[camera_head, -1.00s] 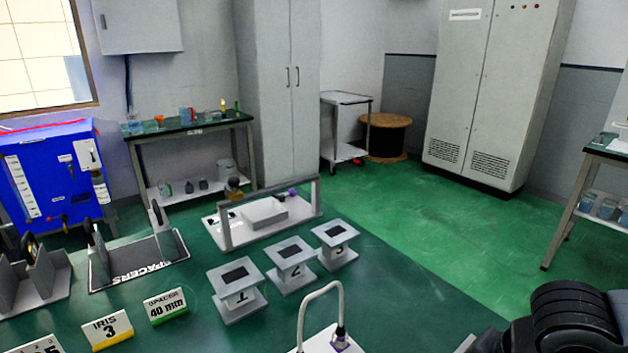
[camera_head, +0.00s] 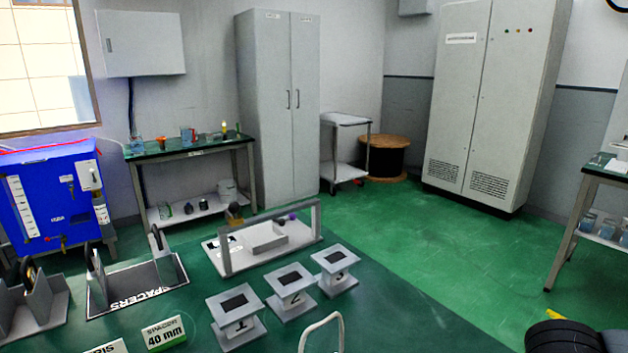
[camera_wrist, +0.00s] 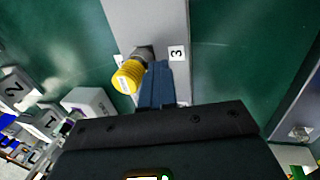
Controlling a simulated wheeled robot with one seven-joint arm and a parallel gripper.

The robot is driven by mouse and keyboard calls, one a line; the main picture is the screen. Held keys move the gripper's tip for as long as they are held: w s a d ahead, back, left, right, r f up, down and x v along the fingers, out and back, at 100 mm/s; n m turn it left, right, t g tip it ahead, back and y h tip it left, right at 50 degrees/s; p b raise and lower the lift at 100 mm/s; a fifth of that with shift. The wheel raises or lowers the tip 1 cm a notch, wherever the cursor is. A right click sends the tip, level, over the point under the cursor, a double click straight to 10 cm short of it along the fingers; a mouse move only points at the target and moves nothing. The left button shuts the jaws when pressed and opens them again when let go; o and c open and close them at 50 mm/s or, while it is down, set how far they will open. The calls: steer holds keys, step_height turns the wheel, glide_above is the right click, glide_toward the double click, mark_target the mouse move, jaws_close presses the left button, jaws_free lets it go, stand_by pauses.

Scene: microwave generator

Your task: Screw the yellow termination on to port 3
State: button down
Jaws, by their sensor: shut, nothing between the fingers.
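In the wrist view, the yellow termination (camera_wrist: 128,77) is a ribbed yellow cylinder. It sits at a silver metal connector (camera_wrist: 143,53) on a grey panel (camera_wrist: 150,20), beside a white label "3" (camera_wrist: 177,53). How far it is threaded on cannot be seen. My gripper (camera_wrist: 160,68) has its blue fingers shut and empty, just right of the termination and close beside it. Whether they touch it I cannot tell. My gripper's fingers do not show in the head view.
Stands marked 1 and 2 also show at the wrist view's left.

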steer(key=shift+s, duration=0.1)
steer(key=shift+s+r, duration=0.1)
steer(key=shift+s, duration=0.15)
steer(key=p+v, duration=0.1)
steer(key=v, duration=0.1)
steer(key=p+v, duration=0.1)
steer(key=p, duration=0.1)
steer(key=w+p+v, duration=0.1)
steer(key=p+v, duration=0.1)
steer(key=shift+a+r, duration=0.25)
steer(key=shift+r, duration=0.25)
